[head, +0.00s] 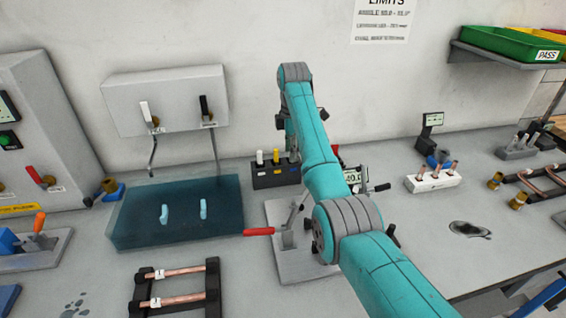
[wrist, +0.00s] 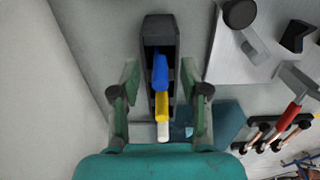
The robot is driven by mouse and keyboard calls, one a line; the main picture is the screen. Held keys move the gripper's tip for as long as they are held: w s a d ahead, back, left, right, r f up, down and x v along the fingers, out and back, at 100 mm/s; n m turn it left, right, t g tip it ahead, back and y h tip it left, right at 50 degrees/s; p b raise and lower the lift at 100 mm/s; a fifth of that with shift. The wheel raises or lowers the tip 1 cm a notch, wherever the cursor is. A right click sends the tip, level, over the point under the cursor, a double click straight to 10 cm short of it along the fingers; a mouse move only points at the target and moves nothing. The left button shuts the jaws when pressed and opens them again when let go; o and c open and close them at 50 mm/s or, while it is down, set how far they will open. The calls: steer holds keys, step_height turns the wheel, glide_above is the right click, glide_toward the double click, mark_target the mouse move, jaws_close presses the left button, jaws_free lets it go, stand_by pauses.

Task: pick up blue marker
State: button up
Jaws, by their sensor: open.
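The blue marker (wrist: 161,73) stands in a black holder (wrist: 158,28) in the wrist view, in line with a yellow marker (wrist: 162,106) and a white marker (wrist: 163,131). My gripper (wrist: 160,80) is open, with one finger on each side of the row and a gap to the blue marker on both sides. No contact shows. In the head view the holder (head: 268,179) shows with the white marker (head: 260,157) and yellow marker (head: 276,157). The blue marker and my gripper are hidden there by my arm.
A red-handled clamp on a grey plate (head: 290,262) stands in front of the holder. A translucent blue tray (head: 140,230) lies to its left, and the wall (head: 240,50) rises close behind. A copper tube rack (head: 212,285) sits at the front left.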

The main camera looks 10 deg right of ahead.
steer(key=shift+d+f, duration=0.15)
steer(key=shift+f, duration=0.5)
steer(key=shift+c, duration=0.2)
jaws_close()
steer(key=shift+r, duration=0.1)
